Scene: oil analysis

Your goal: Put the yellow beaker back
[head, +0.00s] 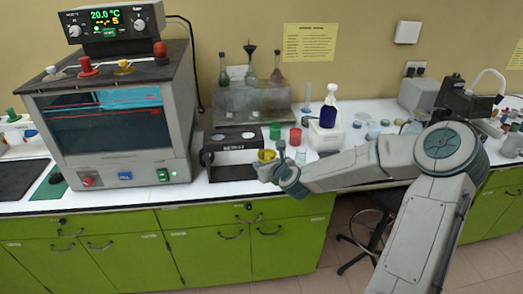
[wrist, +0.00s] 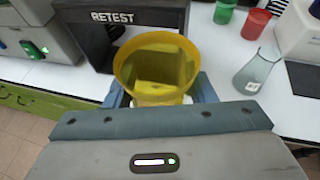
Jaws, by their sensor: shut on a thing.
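The yellow beaker (wrist: 157,65) is a translucent cup with an open rim, upright in the wrist view. My gripper (wrist: 160,92) is shut on it, with a blue finger on each side. In the head view the beaker (head: 266,155) shows small at the end of my arm, in front of the black RETEST rack (head: 229,172). My gripper (head: 272,170) hides its lower part there. The rack (wrist: 100,40) stands just behind the beaker in the wrist view. I cannot tell whether the beaker touches the counter.
A green cup (head: 275,131) and a red cup (head: 295,136) stand right of the rack. A clear flask (wrist: 258,72) stands to the right of my gripper. The large grey machine (head: 120,130) is at the left.

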